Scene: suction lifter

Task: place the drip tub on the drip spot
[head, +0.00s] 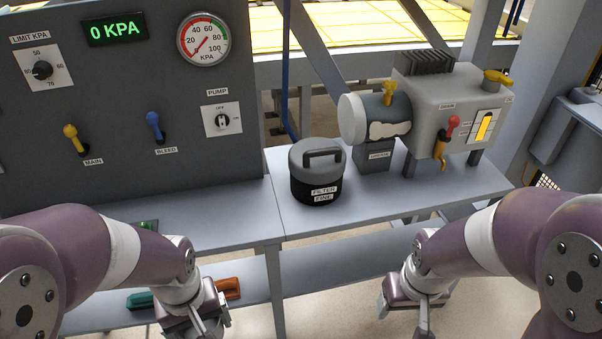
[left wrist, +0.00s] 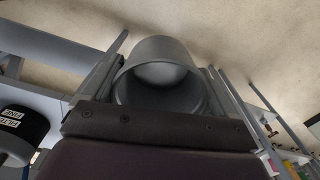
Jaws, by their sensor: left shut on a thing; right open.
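A grey, round, hollow tub (left wrist: 163,52), which I take for the drip tub, sits between the fingers of my left gripper (left wrist: 168,80) in the left wrist view. Its open mouth faces the camera and its inside looks empty. In the head view my left gripper (head: 212,322) is low at the bottom edge, in front of the bench, and the tub cannot be made out there. My right gripper (head: 424,318) is open and empty at the bottom, in front of the bench. I cannot make out a marked drip spot.
The pump unit (head: 440,100) with a drain label and yellow tap stands on the bench's (head: 400,200) right part. A black filter canister (head: 318,175) stands left of it. A control panel (head: 120,100) rises at the left. Green and orange items (head: 229,288) lie on the lower shelf.

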